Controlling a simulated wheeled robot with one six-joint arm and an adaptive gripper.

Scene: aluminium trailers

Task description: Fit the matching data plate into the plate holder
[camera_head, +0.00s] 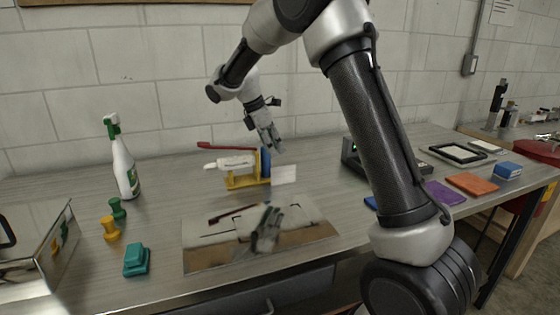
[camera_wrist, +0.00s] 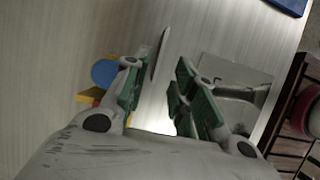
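My gripper (camera_head: 270,143) hangs above the middle of the table, fingers pointing down. In the wrist view my gripper (camera_wrist: 158,92) has its green-padded fingers apart, with nothing visibly clamped between them. A white rectangular plate (camera_head: 284,174) stands upright at the right end of a yellow stand (camera_head: 240,182), below my gripper. A thin upright edge (camera_wrist: 160,54) beside the left finger in the wrist view may be this plate. Flat blue, purple (camera_head: 443,193) and orange (camera_head: 472,184) plates lie at the right. I cannot tell which thing is the plate holder; a black-framed tray (camera_head: 457,153) lies back right.
A mirror-like sheet (camera_head: 205,258) lies in front of the stand. A white bottle with green top (camera_head: 122,165), small green and yellow knobs and a teal block (camera_head: 136,260) stand left. A dark fixture (camera_head: 350,158) is partly hidden behind my arm. A blue box (camera_head: 509,170) sits right.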

